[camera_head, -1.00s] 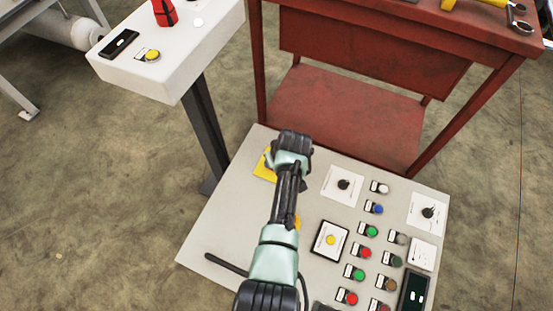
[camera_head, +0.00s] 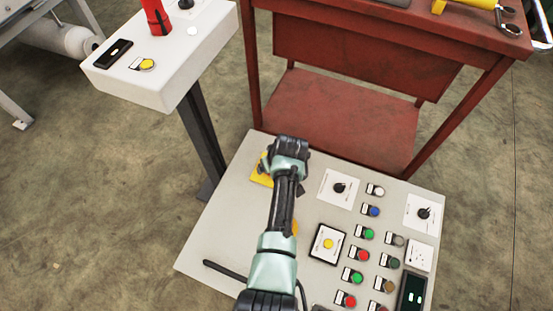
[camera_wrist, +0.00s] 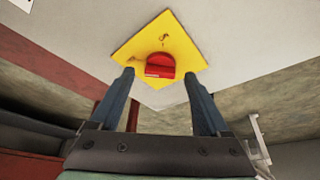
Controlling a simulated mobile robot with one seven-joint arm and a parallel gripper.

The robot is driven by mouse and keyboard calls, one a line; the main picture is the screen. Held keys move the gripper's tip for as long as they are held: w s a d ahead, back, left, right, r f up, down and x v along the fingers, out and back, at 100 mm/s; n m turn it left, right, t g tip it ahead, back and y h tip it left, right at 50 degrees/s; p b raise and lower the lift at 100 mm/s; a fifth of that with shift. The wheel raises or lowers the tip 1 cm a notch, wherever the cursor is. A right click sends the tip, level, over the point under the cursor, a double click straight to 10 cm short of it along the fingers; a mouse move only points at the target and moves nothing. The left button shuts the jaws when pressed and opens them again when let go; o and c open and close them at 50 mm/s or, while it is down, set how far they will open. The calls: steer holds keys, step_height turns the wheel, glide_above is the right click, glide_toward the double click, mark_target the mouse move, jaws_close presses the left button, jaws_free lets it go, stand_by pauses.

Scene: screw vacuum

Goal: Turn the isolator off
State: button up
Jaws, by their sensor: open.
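The isolator shows in the wrist view as a red knob (camera_wrist: 160,65) on a square yellow plate (camera_wrist: 185,45). My gripper (camera_wrist: 160,82) is open, its two fingers apart, one to each side and just short of the red knob in that view. I cannot tell whether either finger touches it. In the head view the yellow plate (camera_head: 259,180) shows at the upper left of the grey panel (camera_head: 225,225). My arm and wrist cover most of the plate there, and the knob and fingertips are hidden.
The panel's right side holds several coloured buttons (camera_head: 363,255), black rotary knobs (camera_head: 340,187) and a dark display (camera_head: 412,292). A black bar (camera_head: 225,267) lies at lower left. A red bench (camera_head: 345,110) stands behind, and a white pedestal box (camera_head: 165,60) at upper left.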

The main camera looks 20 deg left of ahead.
steer(key=p+v, duration=0.5)
steer(key=v, duration=0.7)
steer(key=shift+w, duration=0.1)
steer(key=w+d+r+m+t, duration=0.1)
steer(key=w+r+t, duration=0.35)
steer(key=r, duration=0.55)
steer(key=w+d+r+m+t, duration=0.1)
steer(key=w+d+r+t, duration=0.15)
steer(key=w+r, duration=0.55)
step_height(320, 180, up, 21)
steer(key=s+d+m+t, duration=0.1)
steer(key=d+m+t, duration=0.1)
steer(key=t, duration=0.4)
steer(key=s+d+r+m+t+h, duration=0.1)
steer(key=s+d+r+t, duration=0.2)
steer(key=r, duration=0.6)
steer(key=s+d+r+m+t, duration=0.1)
steer(key=s+r+t, duration=0.25)
steer(key=r, duration=0.45)
steer(key=s+d+r+m+t+h, duration=0.25)
steer(key=s+r+t, duration=0.25)
steer(key=s+r, duration=0.85)
step_height(320, 180, up, 22)
steer(key=p, duration=2.3)
steer(key=shift+r, duration=0.2)
